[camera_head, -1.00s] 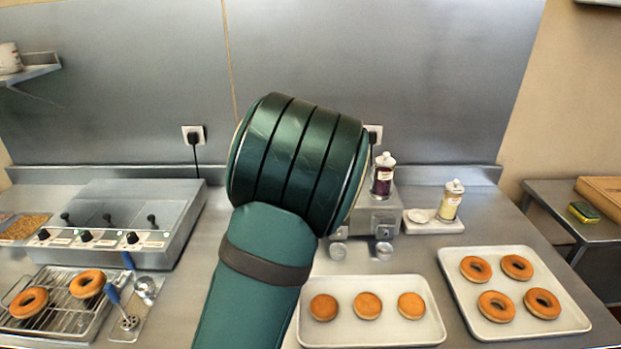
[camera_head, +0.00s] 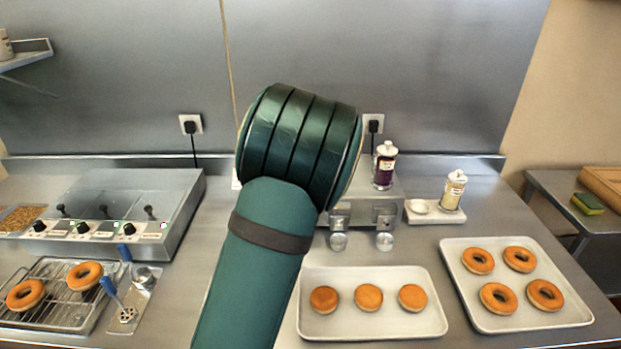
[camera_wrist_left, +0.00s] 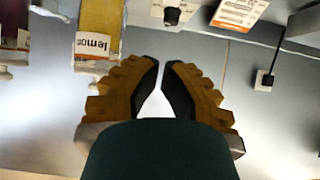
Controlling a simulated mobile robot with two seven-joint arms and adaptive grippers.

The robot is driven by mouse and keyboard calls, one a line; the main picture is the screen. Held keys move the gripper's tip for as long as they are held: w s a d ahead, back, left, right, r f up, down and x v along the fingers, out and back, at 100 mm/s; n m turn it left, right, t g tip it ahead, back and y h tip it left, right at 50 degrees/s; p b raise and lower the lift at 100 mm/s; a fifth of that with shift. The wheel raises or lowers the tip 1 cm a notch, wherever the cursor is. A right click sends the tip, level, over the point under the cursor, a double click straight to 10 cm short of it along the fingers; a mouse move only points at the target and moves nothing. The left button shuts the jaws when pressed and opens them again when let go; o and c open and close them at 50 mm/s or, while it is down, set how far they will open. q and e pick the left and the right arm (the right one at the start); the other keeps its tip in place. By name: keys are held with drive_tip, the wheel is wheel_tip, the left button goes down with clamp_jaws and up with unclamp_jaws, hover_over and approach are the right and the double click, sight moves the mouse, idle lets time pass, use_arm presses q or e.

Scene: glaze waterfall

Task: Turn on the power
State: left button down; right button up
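A steel warmer unit (camera_head: 130,205) stands at the left, with a row of black knobs (camera_head: 82,228) and small indicator lights on its front. A smaller steel box (camera_head: 350,215) is partly hidden behind my green arm. Black plugs sit in a left wall socket (camera_head: 190,125) and a right wall socket (camera_head: 373,124). No part is clearly readable as a power switch. My left gripper (camera_wrist_left: 161,65) shows in the left wrist view, its fingertips nearly together with nothing between them. In the head view the arm hides the gripper. My right gripper is out of view.
A dark jar (camera_head: 384,165) and a pale jar (camera_head: 453,190) stand at the back right. A tray of buns (camera_head: 425,325) and a tray of doughnuts (camera_head: 575,318) lie in front. A wire rack (camera_head: 60,300) with doughnuts is at the front left.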

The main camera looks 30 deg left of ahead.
use_arm(q)
drive_tip(key=x, duration=0.7)
drive_tip(key=shift+w+a+f+b, duration=0.1)
drive_tip(key=shift+a+f+b, duration=0.1)
drive_tip(key=shift+b, duration=0.1)
wheel_tip(320, 180, down, 2)
drive_tip(key=shift+w+f, duration=0.15)
drive_tip(key=shift+f, duration=0.05)
drive_tip(key=shift+w+f, duration=0.1)
drive_tip(key=shift+f, duration=0.5)
drive_tip(key=g+p, duration=0.1)
drive_tip(key=g+h+p, duration=0.1)
drive_tip(key=p, duration=0.1)
drive_tip(key=shift+w+a+f, duration=0.15)
drive_tip(key=shift+w+a, duration=0.05)
drive_tip(key=shift+w, duration=0.05)
drive_tip(key=shift+f+p, duration=0.1)
drive_tip(key=shift+p, duration=0.2)
drive_tip(key=shift+w+a+f+g+b, duration=0.1)
drive_tip(key=shift+f+g+b, duration=0.2)
drive_tip(key=shift+f+b, duration=0.2)
drive_tip(key=shift+r, duration=0.15)
drive_tip(key=shift+s, duration=0.2)
